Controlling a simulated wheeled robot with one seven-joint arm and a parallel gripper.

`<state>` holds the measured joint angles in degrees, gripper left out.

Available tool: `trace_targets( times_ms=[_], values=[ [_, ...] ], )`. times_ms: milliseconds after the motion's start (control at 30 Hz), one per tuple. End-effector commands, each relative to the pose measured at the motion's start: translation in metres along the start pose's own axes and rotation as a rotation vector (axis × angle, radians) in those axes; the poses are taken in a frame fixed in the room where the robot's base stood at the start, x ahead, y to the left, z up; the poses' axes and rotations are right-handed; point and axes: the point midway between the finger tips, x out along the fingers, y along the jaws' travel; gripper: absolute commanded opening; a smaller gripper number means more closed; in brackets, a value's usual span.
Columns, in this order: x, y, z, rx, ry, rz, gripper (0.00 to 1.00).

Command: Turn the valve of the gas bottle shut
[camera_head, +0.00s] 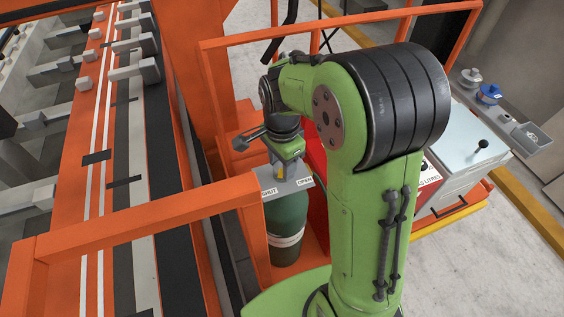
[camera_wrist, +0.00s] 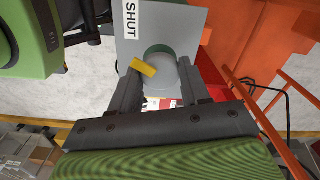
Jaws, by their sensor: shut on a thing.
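The green gas bottle (camera_head: 288,212) stands upright in an orange frame, with a pale band around it. A grey plate (camera_head: 290,188) at its top bears the words SHUT and OPEN; the SHUT end of the plate also shows in the wrist view (camera_wrist: 183,22). My gripper (camera_head: 289,168) points down over the plate. In the wrist view, its two dark fingers (camera_wrist: 162,72) stand either side of the rounded grey valve (camera_wrist: 164,82) and are shut on it. A yellow piece (camera_wrist: 143,67) sticks out by the left finger. The valve is mostly hidden in the head view.
An orange rail (camera_head: 140,215) runs in front of the bottle, and another orange rail (camera_head: 330,32) passes behind my arm. A red cabinet (camera_head: 315,165) stands close on the right. A grey shelf (camera_head: 505,120) holds small blue and grey items. Open floor lies further right.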

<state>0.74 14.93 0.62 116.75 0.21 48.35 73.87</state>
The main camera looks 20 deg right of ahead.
Motion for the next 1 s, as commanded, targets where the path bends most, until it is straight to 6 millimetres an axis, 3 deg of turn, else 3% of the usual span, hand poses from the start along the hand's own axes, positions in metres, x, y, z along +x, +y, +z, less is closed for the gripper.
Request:
trace_targets(
  times_ms=[400,1000],
  values=[
    [-0.0010,-0.0009,-0.0006,0.240,0.002,-0.005,0.16],
    [-0.0013,-0.0009,-0.0007,0.295,0.002,-0.005,0.16]
  ],
)
